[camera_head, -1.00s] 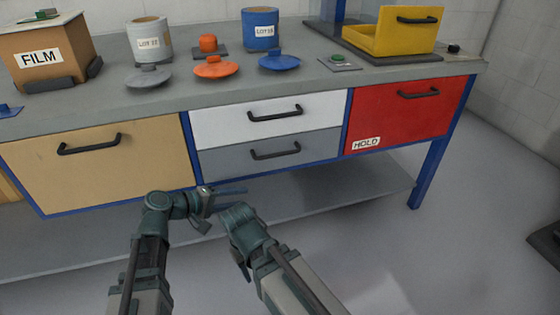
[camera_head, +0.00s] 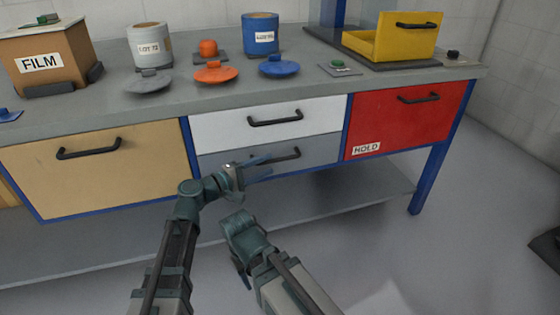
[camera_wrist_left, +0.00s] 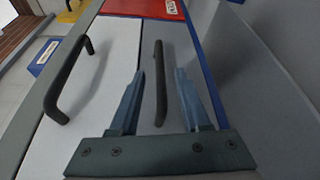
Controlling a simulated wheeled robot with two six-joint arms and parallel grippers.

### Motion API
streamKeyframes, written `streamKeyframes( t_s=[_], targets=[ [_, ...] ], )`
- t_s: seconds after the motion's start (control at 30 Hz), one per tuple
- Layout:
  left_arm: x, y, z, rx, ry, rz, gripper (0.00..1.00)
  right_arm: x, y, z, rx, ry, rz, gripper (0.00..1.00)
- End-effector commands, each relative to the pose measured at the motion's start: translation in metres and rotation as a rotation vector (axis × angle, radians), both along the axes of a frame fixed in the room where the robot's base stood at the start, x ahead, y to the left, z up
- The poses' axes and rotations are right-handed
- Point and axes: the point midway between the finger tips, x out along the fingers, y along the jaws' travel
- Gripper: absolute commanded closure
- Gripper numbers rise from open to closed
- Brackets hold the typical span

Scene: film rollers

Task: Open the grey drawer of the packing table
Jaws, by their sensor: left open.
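The grey drawer (camera_head: 315,152) is shut, below the white drawer (camera_head: 225,127) in the middle of the packing table. Its dark bar handle (camera_head: 284,156) is partly hidden by my left gripper (camera_head: 262,168) in the head view. In the left wrist view the open fingers of my left gripper (camera_wrist_left: 158,95) point along the drawer front, with the grey drawer's handle (camera_wrist_left: 160,80) between them. I cannot tell whether either finger touches it. The white drawer's handle (camera_wrist_left: 70,80) is left of the fingers there. My right arm shows below, but its fingertips are not visible.
A tan drawer (camera_head: 100,175) is at left and a red HOLD drawer (camera_head: 400,125) at right, both shut. The tabletop holds a FILM box (camera_head: 40,63), two pots, lids and a yellow tray (camera_head: 405,42). A lower shelf (camera_head: 330,195) runs beneath the drawers.

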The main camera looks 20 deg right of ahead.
Motion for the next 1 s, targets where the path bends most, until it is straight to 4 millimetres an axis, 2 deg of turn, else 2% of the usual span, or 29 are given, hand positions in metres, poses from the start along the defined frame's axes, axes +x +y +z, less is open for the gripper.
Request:
streamKeyframes(
  t_s=[0.03,0.1,0.3,0.5,0.77,0.8,1.0],
  targets=[
    [0.006,-0.011,-0.002,0.000,0.000,-0.002,0.53,0.000,0.000,-0.002,0.000,0.000,0.000,0.50],
    [0.011,-0.022,-0.003,0.000,0.000,-0.002,0.53,0.000,0.000,-0.003,0.000,0.000,0.000,0.50],
    [0.021,-0.045,-0.004,0.001,0.000,-0.001,0.53,0.000,0.000,-0.004,0.000,0.000,0.000,0.50],
    [0.024,-0.054,-0.005,0.001,0.000,0.000,0.53,0.000,0.000,-0.005,0.000,0.000,0.000,0.50],
    [0.024,-0.054,-0.005,0.001,0.000,0.001,0.53,0.000,0.000,-0.005,0.000,0.000,0.000,0.50],
    [0.024,-0.054,-0.005,0.001,0.000,0.001,0.55,0.000,0.000,-0.005,0.000,0.000,0.000,0.50],
    [0.024,-0.054,-0.005,0.001,0.000,0.001,0.91,0.000,0.000,-0.005,0.000,0.000,0.000,0.50]
  ],
)
